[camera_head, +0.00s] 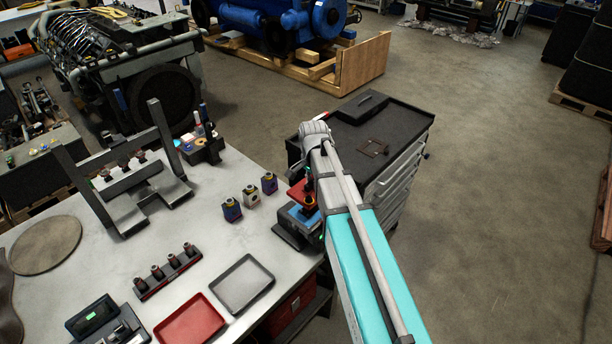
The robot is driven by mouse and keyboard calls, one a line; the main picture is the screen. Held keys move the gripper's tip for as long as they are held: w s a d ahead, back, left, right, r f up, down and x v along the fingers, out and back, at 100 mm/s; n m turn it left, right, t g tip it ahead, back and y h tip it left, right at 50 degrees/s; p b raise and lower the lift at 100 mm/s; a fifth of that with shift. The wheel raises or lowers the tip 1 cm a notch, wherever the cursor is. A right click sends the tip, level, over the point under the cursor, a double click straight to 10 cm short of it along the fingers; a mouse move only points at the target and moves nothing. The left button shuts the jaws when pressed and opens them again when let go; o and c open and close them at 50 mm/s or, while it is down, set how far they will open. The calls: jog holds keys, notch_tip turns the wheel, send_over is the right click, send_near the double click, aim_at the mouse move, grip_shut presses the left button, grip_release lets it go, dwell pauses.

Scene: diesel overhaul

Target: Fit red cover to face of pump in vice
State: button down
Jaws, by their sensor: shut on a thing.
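The vice (291,233), dark with blue parts, stands at the right edge of the grey bench. A small part with an orange ring (310,203) shows at the vice; I take it for the pump, but its face is hidden. A red piece (298,193), which looks like the red cover, shows just above and left of it. My gripper (308,184) is mostly hidden by my arm, down at the vice, and is shut on the red cover. Whether the cover touches the pump cannot be told.
A red tray (189,322), a grey tray (241,285) and a rack of dark parts (168,271) lie on the bench. A black tool cabinet (400,127) stands close behind my arm. Floor at right is clear.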

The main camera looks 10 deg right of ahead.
jog(key=shift+w+d, duration=0.15)
jog(key=shift+w, duration=0.05)
jog(key=shift+f, duration=0.15)
jog(key=shift+s+f+b, duration=0.1)
jog(key=shift+f+b, duration=0.35)
jog(key=shift+b, duration=0.2)
notch_tip(320, 180, down, 6)
jog(key=b, duration=0.5)
jog(key=shift+r+b, duration=0.1)
jog(key=shift+b, duration=0.25)
jog(key=shift+f+b, duration=0.85)
dwell(1.0)
dwell(0.4)
jog(key=shift+c, duration=2.4)
grip_release()
jog(key=shift+r, duration=0.1)
